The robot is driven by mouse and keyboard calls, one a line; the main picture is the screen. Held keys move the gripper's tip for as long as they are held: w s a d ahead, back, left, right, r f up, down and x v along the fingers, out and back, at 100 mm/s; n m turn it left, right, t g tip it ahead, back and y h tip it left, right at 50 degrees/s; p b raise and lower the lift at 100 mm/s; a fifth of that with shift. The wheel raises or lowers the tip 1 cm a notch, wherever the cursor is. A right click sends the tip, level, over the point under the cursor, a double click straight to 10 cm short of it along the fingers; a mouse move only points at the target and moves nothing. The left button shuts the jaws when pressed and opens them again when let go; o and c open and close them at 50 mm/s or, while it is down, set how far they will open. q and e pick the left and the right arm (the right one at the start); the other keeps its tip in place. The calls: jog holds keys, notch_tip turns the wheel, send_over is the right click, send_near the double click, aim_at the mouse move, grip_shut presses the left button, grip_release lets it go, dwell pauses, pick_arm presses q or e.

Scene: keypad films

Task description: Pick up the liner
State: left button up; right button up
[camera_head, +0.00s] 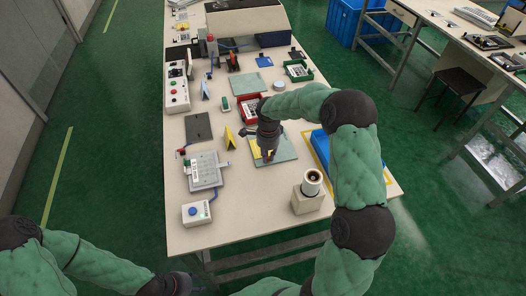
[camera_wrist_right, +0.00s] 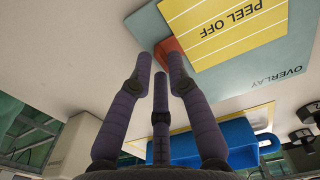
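The yellow liner (camera_wrist_right: 230,28), printed PEEL OFF with white lines, lies on the grey-green overlay sheet (camera_wrist_right: 262,85). An orange-red tab (camera_wrist_right: 172,54) sticks out at its corner. In the head view the liner (camera_head: 256,160) shows partly behind my right gripper (camera_head: 268,156), which points down over the sheet (camera_head: 288,148). In the right wrist view my gripper's three fingers (camera_wrist_right: 160,68) are straight with their tips apart, close to the tab; contact cannot be told. My left gripper (camera_head: 178,287) is at the bottom edge, away from the table, its fingers unclear.
A blue tray (camera_head: 322,150) lies right of the sheet, partly behind my right arm. A cream block with a cylinder (camera_head: 308,192) stands in front. A grey keypad fixture (camera_head: 205,172), a white button box (camera_head: 196,211) and a yellow stand (camera_head: 230,138) are to the left.

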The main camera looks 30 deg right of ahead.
jog(key=shift+f, duration=0.75)
jog(key=shift+r, duration=0.1)
jog(key=c, duration=0.3)
jog(key=shift+c, duration=0.2)
grip_shut()
